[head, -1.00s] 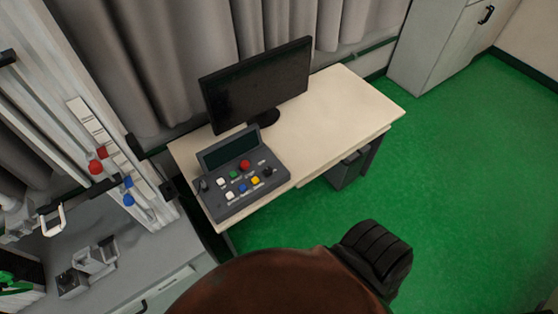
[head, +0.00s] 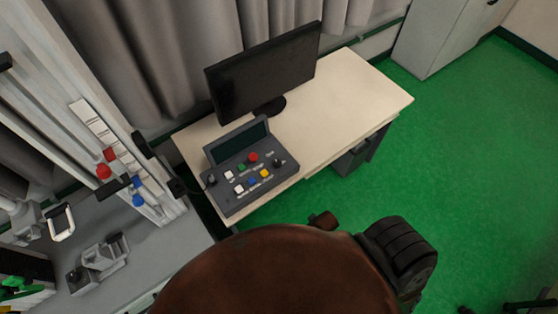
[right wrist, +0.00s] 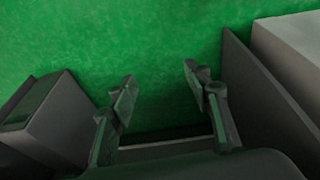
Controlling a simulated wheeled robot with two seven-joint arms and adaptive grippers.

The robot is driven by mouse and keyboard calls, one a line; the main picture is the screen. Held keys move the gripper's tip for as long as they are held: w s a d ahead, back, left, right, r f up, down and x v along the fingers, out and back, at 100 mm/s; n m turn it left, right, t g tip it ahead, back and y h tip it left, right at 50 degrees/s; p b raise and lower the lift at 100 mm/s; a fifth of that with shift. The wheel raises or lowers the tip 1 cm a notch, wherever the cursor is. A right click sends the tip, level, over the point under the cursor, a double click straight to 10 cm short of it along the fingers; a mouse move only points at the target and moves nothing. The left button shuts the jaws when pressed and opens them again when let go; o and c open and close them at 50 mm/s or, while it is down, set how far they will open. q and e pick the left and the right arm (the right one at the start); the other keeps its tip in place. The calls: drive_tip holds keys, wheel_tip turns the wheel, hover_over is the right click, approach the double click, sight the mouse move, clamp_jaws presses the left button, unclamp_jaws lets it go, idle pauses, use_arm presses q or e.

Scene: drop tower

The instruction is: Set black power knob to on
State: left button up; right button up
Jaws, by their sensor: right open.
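The grey control box (head: 222,205) sits at the left end of the cream desk. It has a dark screen at the back and red, green, blue, yellow and white buttons. One black knob (head: 279,163) is at its right side, and another dark knob (head: 211,180) is at its left edge. The labels are too small to read, so I cannot tell which is the power knob or its setting. My right gripper (right wrist: 159,75) is open and empty over green floor in the right wrist view, away from both knobs. My left gripper is not in view.
The desk (head: 345,95) carries a black monitor (head: 265,72) behind the control box. A white-framed rig (head: 95,110) with red and blue parts stands at the left above a grey bench. A grey cabinet (head: 435,40) is at the back. Green floor (head: 460,150) is clear at the right.

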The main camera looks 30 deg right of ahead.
drive_tip(key=w+a+r+n+t+y, duration=0.1)
drive_tip(key=w+a+r+n, duration=0.15)
drive_tip(key=w+r, duration=0.55)
drive_tip(key=w+a+r+n+t+y, duration=0.1)
drive_tip(key=w+a+r, duration=0.35)
drive_tip(key=r, duration=0.65)
drive_tip(key=w+a+r+n+y, duration=0.2)
drive_tip(key=a+r, duration=0.2)
drive_tip(key=r, duration=0.3)
wheel_tip(320, 180, up, 7)
drive_tip(key=n+g, duration=0.2)
drive_tip(key=n, duration=0.1)
hover_over(278, 162)
drive_tip(key=s+d, duration=0.2)
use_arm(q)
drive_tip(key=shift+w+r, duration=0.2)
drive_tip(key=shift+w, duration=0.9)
use_arm(e)
drive_tip(key=x, duration=0.7)
drive_tip(key=shift+s+d+f, duration=0.1)
drive_tip(key=shift+d+f, duration=0.1)
drive_tip(key=shift+d, duration=0.1)
drive_tip(key=shift+c, duration=0.3)
